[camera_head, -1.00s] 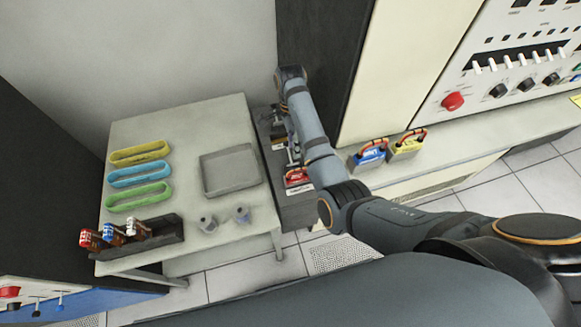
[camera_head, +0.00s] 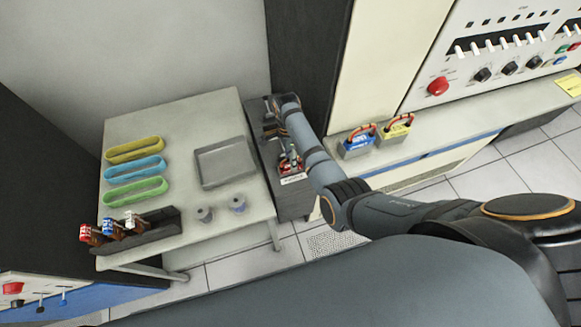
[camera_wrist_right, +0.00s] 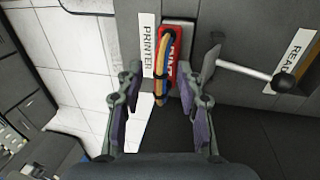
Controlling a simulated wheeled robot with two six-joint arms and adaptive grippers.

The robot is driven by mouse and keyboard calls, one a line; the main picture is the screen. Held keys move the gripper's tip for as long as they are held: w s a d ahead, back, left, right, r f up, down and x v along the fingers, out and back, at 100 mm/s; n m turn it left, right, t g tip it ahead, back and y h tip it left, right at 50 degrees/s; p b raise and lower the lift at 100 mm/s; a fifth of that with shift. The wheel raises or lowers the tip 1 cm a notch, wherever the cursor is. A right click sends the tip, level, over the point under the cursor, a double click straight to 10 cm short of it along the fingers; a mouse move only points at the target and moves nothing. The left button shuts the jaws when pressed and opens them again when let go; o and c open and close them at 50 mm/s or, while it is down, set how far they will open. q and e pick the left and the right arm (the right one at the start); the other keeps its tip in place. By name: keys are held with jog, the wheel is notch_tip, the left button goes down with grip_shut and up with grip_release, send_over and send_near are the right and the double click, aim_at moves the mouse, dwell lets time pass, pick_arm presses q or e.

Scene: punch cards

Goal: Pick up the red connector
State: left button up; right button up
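The red connector (camera_wrist_right: 171,48) sits in the dark panel beside a PRINTER label in the right wrist view. Orange, yellow and blue cables loop along its face. In the head view the red connector (camera_head: 288,168) is partly covered at the end of my right arm. My right gripper (camera_wrist_right: 161,82) is open, with one finger on each side of the connector's near end and its cables. I see no contact, and the gap in depth is unclear. My left gripper is not in view.
A lever with a black knob (camera_wrist_right: 285,80) sticks out right of the connector. A blue connector (camera_head: 357,144) and a yellow connector (camera_head: 396,131) stand on the console ledge. The white table (camera_head: 225,108) at left holds a grey tray (camera_head: 224,180), colored rings and cups.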

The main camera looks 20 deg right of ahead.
jog(key=shift+c, duration=0.7)
grip_shut()
jog(key=shift+r, duration=0.1)
